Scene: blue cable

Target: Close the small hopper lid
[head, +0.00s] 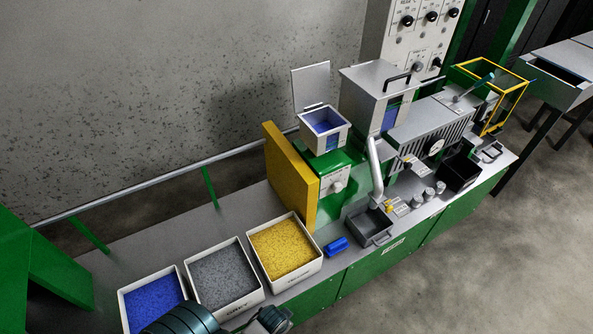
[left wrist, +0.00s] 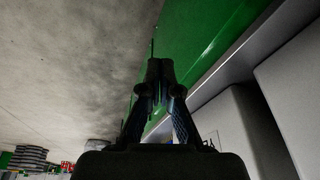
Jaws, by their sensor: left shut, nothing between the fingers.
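The small hopper (head: 331,141) is a white box on the green machine housing, with blue material inside. Its grey lid (head: 311,87) stands open and upright at the back edge of the hopper. In the left wrist view my left gripper (left wrist: 160,68) is shut and empty, its fingertips together in front of a green panel. In the head view, dark parts of my own arm show at the bottom edge, well apart from the hopper; I cannot make out the fingers there. My right gripper is not in view.
Three bins hold blue (head: 152,298), grey (head: 222,276) and yellow (head: 285,249) pellets at the front. A yellow panel (head: 282,182) stands left of the small hopper. A larger grey hopper (head: 362,100) with a black handle stands to its right. A blue object (head: 336,246) lies near the front edge.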

